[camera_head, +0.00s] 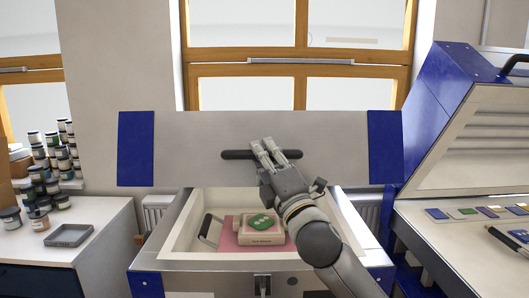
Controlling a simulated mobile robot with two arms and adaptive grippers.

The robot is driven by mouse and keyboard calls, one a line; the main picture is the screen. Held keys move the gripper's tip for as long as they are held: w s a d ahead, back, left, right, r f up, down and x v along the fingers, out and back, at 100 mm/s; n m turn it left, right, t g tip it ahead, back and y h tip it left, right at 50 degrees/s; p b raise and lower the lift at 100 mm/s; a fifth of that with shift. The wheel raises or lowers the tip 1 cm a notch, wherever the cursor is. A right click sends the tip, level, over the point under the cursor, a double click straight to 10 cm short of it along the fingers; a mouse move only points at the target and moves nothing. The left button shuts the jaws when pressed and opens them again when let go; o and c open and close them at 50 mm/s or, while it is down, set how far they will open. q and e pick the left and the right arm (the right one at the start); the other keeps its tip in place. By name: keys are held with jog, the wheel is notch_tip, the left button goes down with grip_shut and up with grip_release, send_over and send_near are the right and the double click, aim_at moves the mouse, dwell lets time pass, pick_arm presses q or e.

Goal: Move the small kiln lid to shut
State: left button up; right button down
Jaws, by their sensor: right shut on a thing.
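The small kiln lid (200,135) is raised, a grey panel with blue ends behind the kiln's opening. A dark bar handle (236,155) runs across its middle. My right gripper (262,150) is shut on the handle, and its fingers hide part of it. The small kiln (160,255) is open below, with pale inner walls. Inside are a pink board (228,238) and a beige block with a green piece (262,222) on top. My right arm covers the kiln's right front. My left gripper is not in view.
A larger kiln with a raised blue lid (437,95) stands at right, with colored tiles (468,212) on its near surface. At left, a white counter (95,240) carries several jars (38,220) and a grey tray (69,235). A window is behind.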

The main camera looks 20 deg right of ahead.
jog(key=shift+f, duration=0.1)
jog(key=c, duration=1.6)
grip_release()
jog(key=shift+s, duration=0.1)
jog(key=v, duration=1.2)
